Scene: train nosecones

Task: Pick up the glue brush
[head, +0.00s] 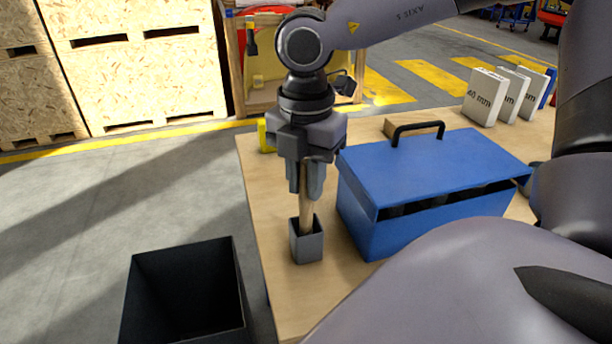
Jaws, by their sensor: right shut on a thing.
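The glue brush (306,214) has a pale wooden handle and stands nearly upright in a small grey square pot (306,246) on the wooden table. Its lower end is hidden inside the pot. My right gripper (305,190) points down right above the pot and is shut on the brush's handle. The upper part of the handle is hidden between the fingers. My left gripper is not in this view.
A blue toolbox (430,185) with a black handle stands on the table (262,215) just right of the pot. White blocks marked in mm (486,97) stand at the back right. A black open bin (185,290) is left of the table. Wooden crates (135,60) stand behind.

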